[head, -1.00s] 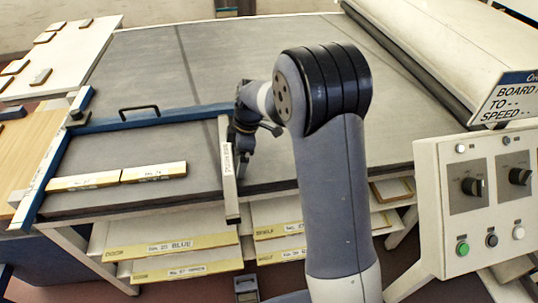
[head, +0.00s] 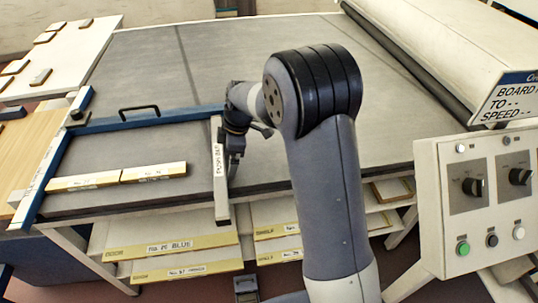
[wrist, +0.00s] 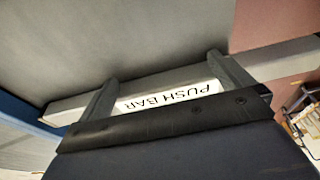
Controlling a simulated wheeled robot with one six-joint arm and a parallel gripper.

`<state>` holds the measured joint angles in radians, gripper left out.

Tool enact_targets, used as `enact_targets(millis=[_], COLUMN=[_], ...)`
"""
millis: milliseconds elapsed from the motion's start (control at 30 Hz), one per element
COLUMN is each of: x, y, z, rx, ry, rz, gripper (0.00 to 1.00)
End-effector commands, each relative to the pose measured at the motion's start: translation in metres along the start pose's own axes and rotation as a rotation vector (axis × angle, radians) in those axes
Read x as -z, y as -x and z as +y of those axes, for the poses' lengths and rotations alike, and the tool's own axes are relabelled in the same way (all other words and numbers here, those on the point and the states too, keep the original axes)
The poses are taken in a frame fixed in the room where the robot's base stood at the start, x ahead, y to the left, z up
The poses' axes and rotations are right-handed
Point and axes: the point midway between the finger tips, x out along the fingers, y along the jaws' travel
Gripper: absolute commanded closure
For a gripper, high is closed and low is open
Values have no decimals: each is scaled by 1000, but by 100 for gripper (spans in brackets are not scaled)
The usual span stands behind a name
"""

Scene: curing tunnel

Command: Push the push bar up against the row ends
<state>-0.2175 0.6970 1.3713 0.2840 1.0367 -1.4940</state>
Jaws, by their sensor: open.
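The push bar (head: 219,172) is a pale upright strip on the grey table top, its near end reaching past the front edge. A row of two cream boards, one (head: 85,181) to the left and one (head: 154,172) to the right, lies left of it. A bare gap separates the row's right end from the bar. My gripper (head: 233,158) is at the bar's right side. In the wrist view my gripper (wrist: 162,72) has its fingers spread either side of the PUSH BAR label (wrist: 170,97), close against the bar; contact is hard to tell.
A blue rail with a black handle (head: 139,111) runs behind the boards, and a blue-and-white rail (head: 52,170) stands at their left. A control box (head: 480,200) and a white roller housing (head: 440,50) are at the right. The grey table top (head: 300,100) behind is clear.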

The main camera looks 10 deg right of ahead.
Motion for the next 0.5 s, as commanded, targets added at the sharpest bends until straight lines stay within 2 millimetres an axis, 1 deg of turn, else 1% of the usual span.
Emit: enact_targets(millis=[500], x=[14], y=[-3], z=[0], rx=[-1], ry=[1], rz=[1], gripper=[0])
